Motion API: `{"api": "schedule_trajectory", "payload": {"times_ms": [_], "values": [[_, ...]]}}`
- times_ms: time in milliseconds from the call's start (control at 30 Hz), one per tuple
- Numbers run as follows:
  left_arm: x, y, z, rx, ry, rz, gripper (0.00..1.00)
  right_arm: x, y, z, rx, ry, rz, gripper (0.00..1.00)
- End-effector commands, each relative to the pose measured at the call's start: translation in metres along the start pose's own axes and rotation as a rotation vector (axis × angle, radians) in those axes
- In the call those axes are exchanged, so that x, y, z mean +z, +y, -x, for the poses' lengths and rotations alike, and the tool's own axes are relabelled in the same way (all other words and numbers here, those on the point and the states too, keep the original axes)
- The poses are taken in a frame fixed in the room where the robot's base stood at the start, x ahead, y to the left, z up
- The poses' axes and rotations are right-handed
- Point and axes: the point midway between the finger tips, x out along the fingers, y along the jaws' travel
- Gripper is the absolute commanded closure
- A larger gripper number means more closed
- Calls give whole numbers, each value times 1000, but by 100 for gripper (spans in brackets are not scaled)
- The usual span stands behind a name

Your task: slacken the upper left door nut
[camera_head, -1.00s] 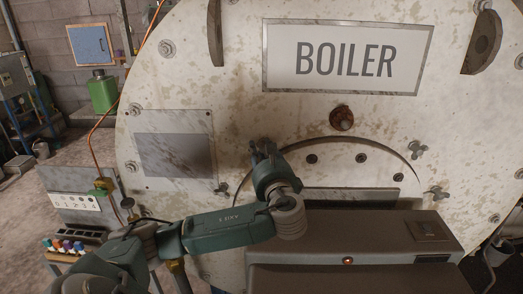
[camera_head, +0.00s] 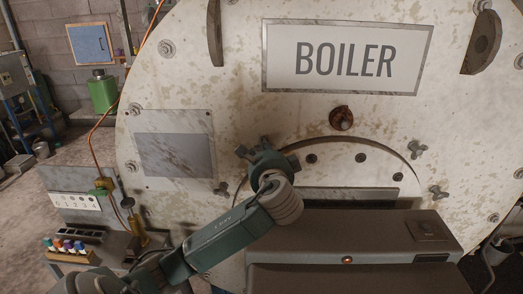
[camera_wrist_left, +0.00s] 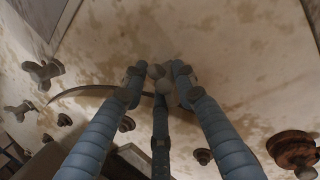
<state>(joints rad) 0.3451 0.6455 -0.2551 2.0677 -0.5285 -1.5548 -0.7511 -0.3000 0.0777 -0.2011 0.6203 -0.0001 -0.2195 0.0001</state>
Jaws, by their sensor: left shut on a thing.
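The boiler door (camera_head: 385,165) is a rounded plate low on the pale, stained boiler front. My left gripper (camera_head: 252,149) is at the door's upper left edge, shut on the upper left door nut. The fingers mostly hide that nut in the head view. In the left wrist view, my left gripper's blue-grey fingers (camera_wrist_left: 158,72) close together around it against the boiler face; its turn angle cannot be told. Other wing nuts show at the lower left (camera_head: 222,188), upper right (camera_head: 417,150) and lower right (camera_head: 438,191). My right gripper is not in view.
A rusty brown fitting (camera_head: 341,118) sticks out above the door, near the gripper; it shows in the left wrist view (camera_wrist_left: 293,150). A grey box (camera_head: 360,235) stands in front of the door. A copper pipe (camera_head: 91,140) and green canister (camera_head: 102,92) are at left.

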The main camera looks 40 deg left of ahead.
Motion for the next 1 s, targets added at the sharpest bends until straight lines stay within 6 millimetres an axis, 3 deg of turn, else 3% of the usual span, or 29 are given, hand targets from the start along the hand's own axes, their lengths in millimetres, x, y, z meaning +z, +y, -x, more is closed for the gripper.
{"api": "schedule_trajectory", "payload": {"times_ms": [600, 1000], "values": [[-3, 3, 1, 85, 110, 551, 98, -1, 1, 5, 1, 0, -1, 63], [-4, 3, 0, 114, 154, 764, 98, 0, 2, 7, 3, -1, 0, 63]]}}
